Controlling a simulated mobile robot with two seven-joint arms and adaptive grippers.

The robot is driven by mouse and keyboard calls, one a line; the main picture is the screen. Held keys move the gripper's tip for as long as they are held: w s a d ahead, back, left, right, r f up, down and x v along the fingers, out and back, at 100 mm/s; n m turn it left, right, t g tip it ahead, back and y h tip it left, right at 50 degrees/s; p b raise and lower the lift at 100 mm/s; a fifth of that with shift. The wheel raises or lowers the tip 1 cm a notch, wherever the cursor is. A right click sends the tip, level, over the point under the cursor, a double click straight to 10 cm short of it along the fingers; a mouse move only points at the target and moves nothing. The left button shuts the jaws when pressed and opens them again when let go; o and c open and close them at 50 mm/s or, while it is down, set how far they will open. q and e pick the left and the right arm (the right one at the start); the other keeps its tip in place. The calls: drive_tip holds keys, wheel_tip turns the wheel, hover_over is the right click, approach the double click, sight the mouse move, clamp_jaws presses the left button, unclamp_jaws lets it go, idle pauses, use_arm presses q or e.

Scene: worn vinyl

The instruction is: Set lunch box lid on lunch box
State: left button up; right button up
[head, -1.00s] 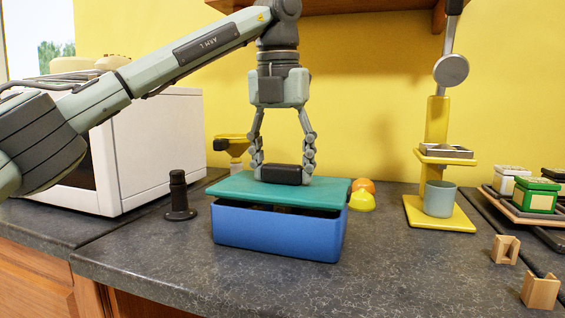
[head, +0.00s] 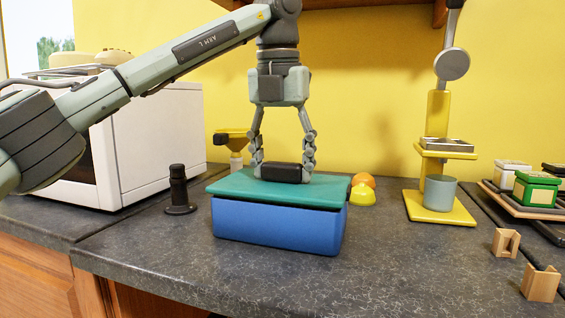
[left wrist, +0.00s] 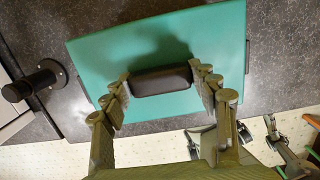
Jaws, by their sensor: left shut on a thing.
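The teal lunch box lid (head: 225,186) lies over the top of the blue lunch box (head: 275,228) on the counter. A thin dark line shows under the lid's front edge, so I cannot tell whether it is fully seated. My left gripper (head: 281,172) is shut on the lid's dark handle (head: 281,173) from above. My right gripper is not in view.
A black tamper-like object (head: 179,195) stands left of the box, before a white oven (head: 150,140). Orange and yellow pieces (head: 362,193) sit close behind the box's right side. A yellow stand with a grey cup (head: 440,196) is farther right. The front counter is clear.

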use_arm(q)
drive_tip(key=shift+f, duration=0.25)
drive_tip(key=o, duration=1.7)
